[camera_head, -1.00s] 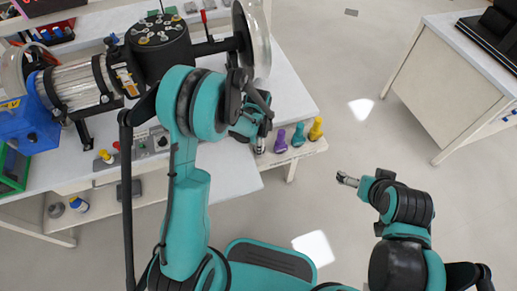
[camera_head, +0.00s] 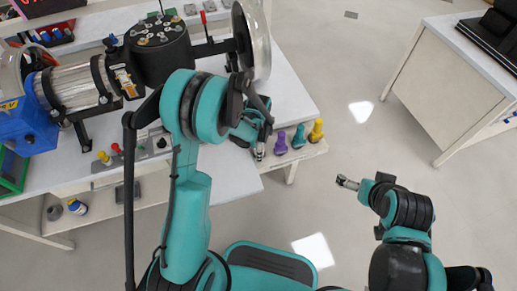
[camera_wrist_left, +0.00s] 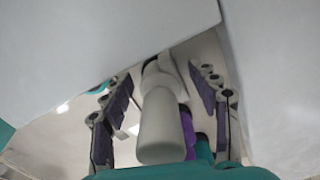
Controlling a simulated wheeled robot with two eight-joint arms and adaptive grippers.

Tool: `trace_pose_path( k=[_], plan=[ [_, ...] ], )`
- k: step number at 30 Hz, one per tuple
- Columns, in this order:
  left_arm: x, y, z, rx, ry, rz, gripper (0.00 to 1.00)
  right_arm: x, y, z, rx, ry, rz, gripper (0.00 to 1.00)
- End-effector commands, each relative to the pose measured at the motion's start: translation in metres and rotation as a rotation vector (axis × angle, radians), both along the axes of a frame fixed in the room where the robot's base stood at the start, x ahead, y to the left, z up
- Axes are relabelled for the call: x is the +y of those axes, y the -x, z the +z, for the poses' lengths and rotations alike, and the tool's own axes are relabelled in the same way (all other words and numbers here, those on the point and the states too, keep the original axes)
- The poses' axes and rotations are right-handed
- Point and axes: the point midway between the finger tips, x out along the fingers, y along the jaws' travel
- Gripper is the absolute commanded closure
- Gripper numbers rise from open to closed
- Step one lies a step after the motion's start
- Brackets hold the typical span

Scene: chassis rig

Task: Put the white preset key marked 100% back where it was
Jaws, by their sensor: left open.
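In the left wrist view, a white key (camera_wrist_left: 163,128) with a rounded, thick end stands between the two fingers of my left gripper (camera_wrist_left: 165,105). The fingers are spread on either side, apart from the key. No 100% marking can be read on it.
A purple key (camera_head: 281,144), a teal key (camera_head: 298,137) and a yellow key (camera_head: 316,131) stand in a row on the low shelf. The white bench top (camera_head: 225,170) lies left of them. Red and yellow knobs (camera_head: 104,157) stand farther left.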

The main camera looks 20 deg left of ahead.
Motion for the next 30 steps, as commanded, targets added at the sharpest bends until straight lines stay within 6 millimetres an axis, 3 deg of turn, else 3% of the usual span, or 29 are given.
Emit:
trace_pose_path(
  k=[12,21,26,30],
  plan=[
    [0.000,0.000,0.090,0.000,0.000,0.000,0.40,0.000,0.000,0.038,0.000,0.000,0.000,0.00],
    [0.000,0.002,0.123,-0.008,0.001,0.015,0.40,0.000,0.000,0.046,0.000,0.000,0.000,0.00],
    [0.004,0.017,0.160,-0.075,0.009,0.149,0.40,0.000,0.000,0.046,0.000,0.000,0.000,0.00],
    [0.010,0.045,0.206,-0.182,0.042,0.366,0.40,0.000,0.000,0.046,0.000,0.000,0.000,0.00]
  ],
)
